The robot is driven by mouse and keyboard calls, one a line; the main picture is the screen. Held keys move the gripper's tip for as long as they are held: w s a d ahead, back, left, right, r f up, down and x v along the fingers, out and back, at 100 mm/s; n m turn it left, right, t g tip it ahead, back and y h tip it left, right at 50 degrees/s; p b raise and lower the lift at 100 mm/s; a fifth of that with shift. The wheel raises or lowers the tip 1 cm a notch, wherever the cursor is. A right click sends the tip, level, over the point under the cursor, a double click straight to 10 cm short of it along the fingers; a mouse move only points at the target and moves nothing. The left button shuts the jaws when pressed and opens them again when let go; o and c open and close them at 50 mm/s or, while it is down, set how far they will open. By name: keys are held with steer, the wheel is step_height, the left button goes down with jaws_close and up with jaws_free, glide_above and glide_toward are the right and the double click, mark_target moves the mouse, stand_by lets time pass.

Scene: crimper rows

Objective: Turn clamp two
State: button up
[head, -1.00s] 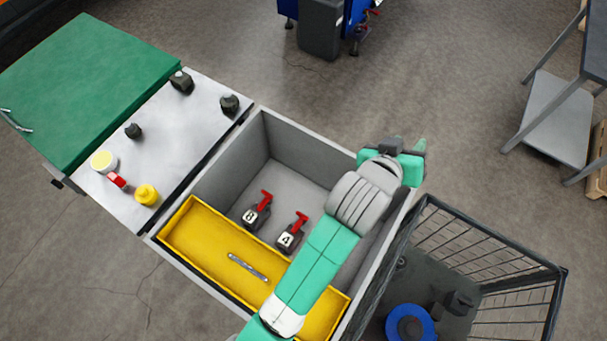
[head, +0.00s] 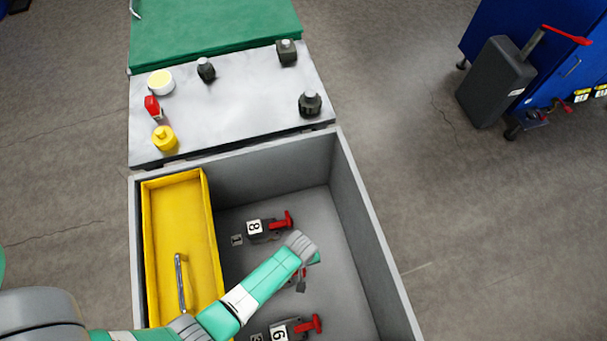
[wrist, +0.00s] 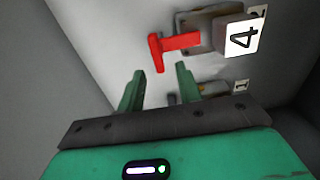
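I see no contact. In the head view my arm covers most of this clamp; only a bit of red shows beside the wrist.
A yellow tray (head: 193,215) lies at left. The bin walls stand close around.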

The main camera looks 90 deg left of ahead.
step_height(320, 180, down, 5)
steer(key=shift+w+r+b, duration=0.1)
steer(key=shift+r+b, duration=0.05)
steer(key=shift+b, duration=0.6)
steer(key=shift+c, duration=0.2)
jaws_close()
